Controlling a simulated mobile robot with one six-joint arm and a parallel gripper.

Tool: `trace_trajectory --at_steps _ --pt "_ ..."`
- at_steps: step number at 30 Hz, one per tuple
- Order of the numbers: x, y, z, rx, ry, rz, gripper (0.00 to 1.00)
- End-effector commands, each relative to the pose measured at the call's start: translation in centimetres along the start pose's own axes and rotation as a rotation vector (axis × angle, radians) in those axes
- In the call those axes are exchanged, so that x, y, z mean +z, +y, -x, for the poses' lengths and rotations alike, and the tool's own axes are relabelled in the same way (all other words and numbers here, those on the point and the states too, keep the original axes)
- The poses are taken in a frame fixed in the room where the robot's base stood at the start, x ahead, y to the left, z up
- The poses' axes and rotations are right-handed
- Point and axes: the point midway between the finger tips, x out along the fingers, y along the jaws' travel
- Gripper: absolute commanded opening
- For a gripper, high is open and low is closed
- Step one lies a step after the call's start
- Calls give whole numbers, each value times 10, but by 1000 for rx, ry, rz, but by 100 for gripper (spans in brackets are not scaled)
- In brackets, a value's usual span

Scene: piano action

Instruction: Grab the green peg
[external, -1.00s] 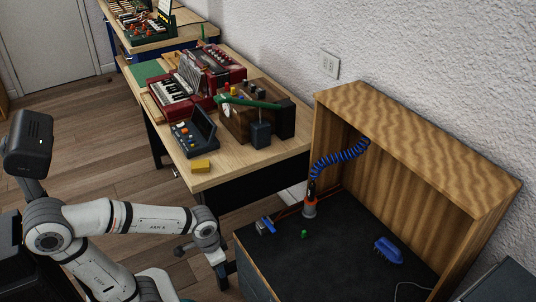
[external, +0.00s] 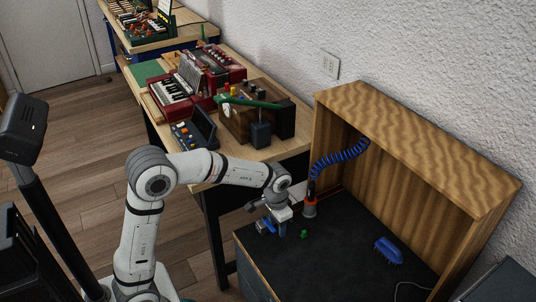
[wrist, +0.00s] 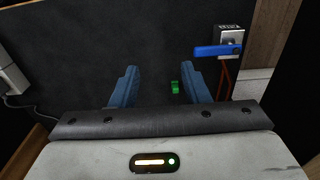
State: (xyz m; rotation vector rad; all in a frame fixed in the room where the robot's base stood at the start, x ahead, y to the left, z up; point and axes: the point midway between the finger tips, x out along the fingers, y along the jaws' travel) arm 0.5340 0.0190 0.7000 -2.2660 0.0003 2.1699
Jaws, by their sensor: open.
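The small green peg (external: 304,234) stands on the dark bench top, near the front of the orange-based tool. In the wrist view the green peg (wrist: 175,87) shows between the two blue fingers, closer to the right one.
A metal block with a blue handle (wrist: 218,50) sits close by. An orange-based tool (external: 310,207) with a blue coiled hose (external: 338,160) stands behind the peg. A blue brush (external: 388,250) lies to the right. A wooden hutch (external: 420,150) encloses the back; the bench middle is clear.

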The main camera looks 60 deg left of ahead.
Motion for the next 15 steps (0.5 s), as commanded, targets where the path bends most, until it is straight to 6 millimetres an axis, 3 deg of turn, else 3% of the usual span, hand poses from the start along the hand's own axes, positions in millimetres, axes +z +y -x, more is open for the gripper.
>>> trace_trajectory --at_steps 1,6,10,15 --pt "-21 -3 -4 1 -11 1 42" --pt "-82 -12 -32 2 -29 0 42" --pt "-113 -18 -54 2 -38 -2 42" --pt "-132 -22 -71 3 -43 -2 42"
